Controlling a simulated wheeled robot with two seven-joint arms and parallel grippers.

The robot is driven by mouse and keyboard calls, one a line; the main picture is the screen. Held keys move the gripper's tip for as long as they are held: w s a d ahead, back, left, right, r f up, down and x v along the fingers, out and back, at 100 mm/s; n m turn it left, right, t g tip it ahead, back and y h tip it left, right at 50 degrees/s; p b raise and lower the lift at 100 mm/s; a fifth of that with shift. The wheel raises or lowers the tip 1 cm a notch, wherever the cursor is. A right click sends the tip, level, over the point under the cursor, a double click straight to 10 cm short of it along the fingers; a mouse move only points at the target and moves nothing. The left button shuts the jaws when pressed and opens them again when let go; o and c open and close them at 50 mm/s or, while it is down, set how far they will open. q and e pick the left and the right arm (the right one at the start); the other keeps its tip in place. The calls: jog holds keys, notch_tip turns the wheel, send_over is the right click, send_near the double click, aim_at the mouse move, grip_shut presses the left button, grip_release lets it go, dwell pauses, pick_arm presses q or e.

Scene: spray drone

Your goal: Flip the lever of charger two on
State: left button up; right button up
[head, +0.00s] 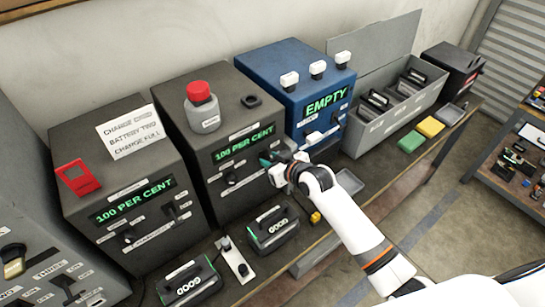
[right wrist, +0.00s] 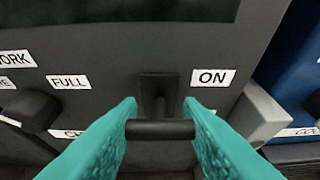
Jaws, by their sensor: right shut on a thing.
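My right gripper (head: 270,160) reaches to the front of the middle dark grey charger (head: 238,180), whose green display (head: 244,141) reads 100 PER CENT. In the right wrist view its teal fingers (right wrist: 160,128) are shut on the ends of a black lever's crossbar (right wrist: 160,130). The lever stem (right wrist: 158,92) rises to the panel behind. An ON label (right wrist: 212,78) is at the upper right of the bar, and a FULL label (right wrist: 68,82) is to the left. I cannot read which charger is numbered two. My left gripper is not in view.
Another grey charger (head: 120,171) stands left, with a note on top. A blue charger (head: 292,87) reading EMPTY stands right. Battery packs marked GOOD (head: 272,229) lie in front. An open grey crate (head: 392,117) holds dark packs. A grey bottle with red cap (head: 202,108) tops the middle charger.

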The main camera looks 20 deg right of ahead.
dwell(0.3)
jog(key=shift+r, duration=0.1)
jog(key=o, duration=1)
jog(key=b+v, duration=0.2)
jog(key=v, duration=0.9)
jog(key=shift+s+d+r+b, duration=0.1)
jog(key=shift+s+r+b, duration=0.2)
jog(key=shift+r, duration=0.1)
jog(key=shift+g, duration=0.3)
